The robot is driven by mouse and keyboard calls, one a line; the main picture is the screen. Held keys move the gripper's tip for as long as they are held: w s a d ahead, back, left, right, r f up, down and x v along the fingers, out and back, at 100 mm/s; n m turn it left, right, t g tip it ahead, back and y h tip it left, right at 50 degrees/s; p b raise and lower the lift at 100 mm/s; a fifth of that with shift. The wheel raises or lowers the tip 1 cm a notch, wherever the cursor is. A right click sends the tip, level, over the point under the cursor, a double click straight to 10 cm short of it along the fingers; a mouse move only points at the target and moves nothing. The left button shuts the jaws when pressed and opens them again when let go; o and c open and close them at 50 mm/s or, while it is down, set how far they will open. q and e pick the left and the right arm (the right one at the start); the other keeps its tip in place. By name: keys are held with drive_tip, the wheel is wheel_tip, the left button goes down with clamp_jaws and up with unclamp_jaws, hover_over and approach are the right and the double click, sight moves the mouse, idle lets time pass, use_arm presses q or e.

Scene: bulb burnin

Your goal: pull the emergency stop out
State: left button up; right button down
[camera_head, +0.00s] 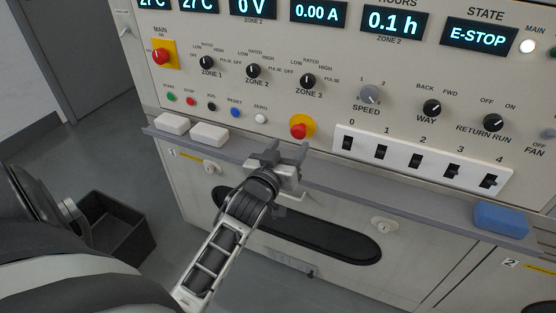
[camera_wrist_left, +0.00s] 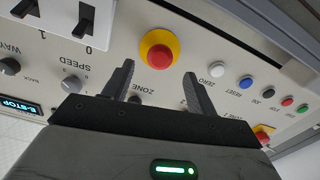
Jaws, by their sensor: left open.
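The emergency stop is a red mushroom button (camera_head: 299,130) on a round yellow plate, low on the panel below the ZONE 3 knob. It also shows in the left wrist view (camera_wrist_left: 159,56), whole and unobstructed. My left gripper (camera_head: 279,152) is open and empty, just in front of and below the button. In the wrist view its two fingers (camera_wrist_left: 158,74) point toward the button, one on each side of it, apart from it. The STATE display (camera_head: 478,35) reads E-STOP. My right gripper is not in view.
A row of small buttons (camera_head: 235,112) lies left of the stop, a white switch strip (camera_head: 422,158) right. A grey ledge (camera_head: 345,184) runs below, holding white blocks (camera_head: 209,134) and a blue block (camera_head: 501,218). A red MAIN switch (camera_head: 161,56) is upper left.

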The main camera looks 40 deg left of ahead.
use_arm(q)
drive_tip(key=v, duration=0.6)
drive_tip(key=shift+s, duration=0.15)
drive_tip(key=shift+d, duration=0.1)
drive_tip(key=s+d+f+m+g+h+p, duration=0.3)
drive_tip(key=s+d, duration=0.3)
drive_tip(key=d, duration=0.2)
drive_tip(key=s+d+f+m+g+h+p, duration=0.3)
drive_tip(key=s+d+g+h+p, duration=0.1)
drive_tip(key=s+d, duration=0.3)
drive_tip(key=d, duration=0.2)
drive_tip(key=shift+s+d+m, duration=0.25)
drive_tip(key=shift+d+m, duration=0.05)
drive_tip(key=shift+d, duration=0.05)
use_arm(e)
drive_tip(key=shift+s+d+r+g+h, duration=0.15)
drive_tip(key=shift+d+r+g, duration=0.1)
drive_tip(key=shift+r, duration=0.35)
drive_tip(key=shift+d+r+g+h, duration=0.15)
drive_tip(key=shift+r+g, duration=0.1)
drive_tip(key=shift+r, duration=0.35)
use_arm(q)
drive_tip(key=shift+a+r+h, duration=0.1)
drive_tip(key=shift+h, duration=0.2)
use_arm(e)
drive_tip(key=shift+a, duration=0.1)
